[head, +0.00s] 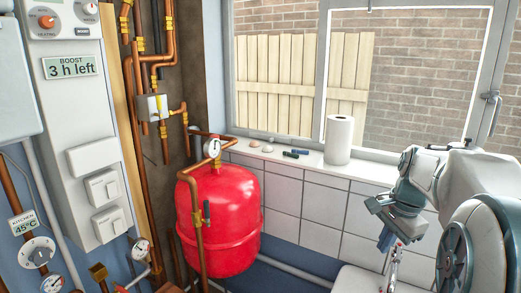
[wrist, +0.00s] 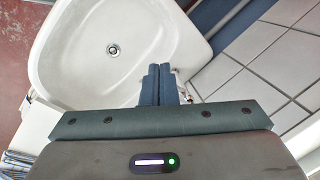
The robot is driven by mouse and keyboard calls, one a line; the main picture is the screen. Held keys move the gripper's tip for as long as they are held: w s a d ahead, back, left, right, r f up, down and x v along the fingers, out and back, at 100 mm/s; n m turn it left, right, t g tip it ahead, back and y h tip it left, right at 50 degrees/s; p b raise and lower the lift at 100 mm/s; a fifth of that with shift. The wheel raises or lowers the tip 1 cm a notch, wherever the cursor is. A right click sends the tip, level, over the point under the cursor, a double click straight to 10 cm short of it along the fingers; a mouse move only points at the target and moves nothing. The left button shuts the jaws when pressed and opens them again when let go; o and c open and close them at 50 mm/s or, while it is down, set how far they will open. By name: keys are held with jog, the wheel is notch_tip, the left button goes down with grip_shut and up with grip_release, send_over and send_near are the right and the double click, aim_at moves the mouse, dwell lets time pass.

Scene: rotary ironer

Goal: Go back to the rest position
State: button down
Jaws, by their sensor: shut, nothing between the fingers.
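My gripper (head: 386,241) is at the right of the head view, on my raised arm, with its fingers pointing down. In the wrist view its two dark blue fingers (wrist: 158,84) are pressed together with nothing between them. They are above the white basin (wrist: 75,70), near its edge by the tiled wall. The fingers partly hide metal fittings behind them. The basin also shows at the bottom of the head view (head: 362,281).
A red pressure vessel (head: 225,222) and copper pipes stand left of centre. A paper roll (head: 339,139) and small items are on the windowsill (head: 300,159). A white control panel (head: 85,130) is at left. White wall tiles (head: 325,205) are close behind my gripper.

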jog(key=s+a+f+n, duration=0.2)
jog(key=s+a+n, duration=0.5)
jog(key=s, duration=0.1)
jog(key=s+a+f+n+t+h, duration=0.1)
jog(key=s+a+f+n, duration=0.2)
jog(key=s+a+n, duration=0.4)
jog(key=shift+s+f+t, duration=0.2)
jog(key=shift+s+t, duration=0.1)
jog(key=shift+s, duration=0.9)
jog(key=shift+a, duration=0.1)
